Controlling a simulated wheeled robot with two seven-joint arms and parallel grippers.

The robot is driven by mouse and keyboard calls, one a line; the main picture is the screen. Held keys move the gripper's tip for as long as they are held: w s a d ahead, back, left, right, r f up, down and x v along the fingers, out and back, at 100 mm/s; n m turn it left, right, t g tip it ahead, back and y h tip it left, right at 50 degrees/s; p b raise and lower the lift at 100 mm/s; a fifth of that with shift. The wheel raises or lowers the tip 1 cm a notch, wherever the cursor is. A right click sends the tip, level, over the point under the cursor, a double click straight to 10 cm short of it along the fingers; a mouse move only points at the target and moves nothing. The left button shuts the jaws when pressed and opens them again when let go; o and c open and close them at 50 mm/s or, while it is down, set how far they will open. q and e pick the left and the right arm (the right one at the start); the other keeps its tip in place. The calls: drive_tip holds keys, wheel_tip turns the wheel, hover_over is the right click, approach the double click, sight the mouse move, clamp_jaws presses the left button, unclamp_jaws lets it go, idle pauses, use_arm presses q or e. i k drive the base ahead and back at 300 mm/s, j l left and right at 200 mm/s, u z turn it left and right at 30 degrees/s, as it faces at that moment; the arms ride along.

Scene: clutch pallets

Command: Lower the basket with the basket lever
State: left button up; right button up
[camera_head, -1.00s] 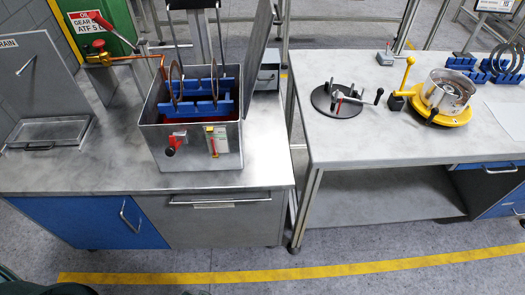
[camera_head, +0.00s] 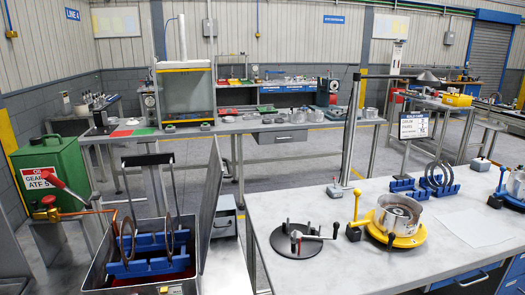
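The blue basket (camera_head: 150,243) hangs in the open metal tank (camera_head: 97,272) at the lower left. Dark rings (camera_head: 128,240) stand upright in it. Thin rods rise from the basket to a dark crossbar (camera_head: 147,160). Red liquid (camera_head: 150,279) shows beneath the basket. The tank lid (camera_head: 212,195) stands open on the right. I cannot tell which part is the basket lever. The tank's front is cut off below. Neither of my grippers is in view.
A green oil can (camera_head: 50,165) stands behind the valve. The right table (camera_head: 300,262) holds a black round fixture (camera_head: 298,241), a yellow-based drum (camera_head: 395,240) and blue racks (camera_head: 408,188). A gap separates the tables. A long bench (camera_head: 280,124) stands farther back.

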sight(48, 177)
drive_tip(key=j+z, duration=0.1)
drive_tip(key=j, duration=0.6)
drive_tip(key=j+z, duration=0.1)
drive_tip(key=j, duration=1.25)
drive_tip(key=k+j+z, duration=0.15)
drive_tip(key=j, duration=0.55)
drive_tip(key=j+z, duration=0.1)
drive_tip(key=j, duration=0.6)
drive_tip(key=k+j+z, duration=0.1)
drive_tip(key=j, duration=0.55)
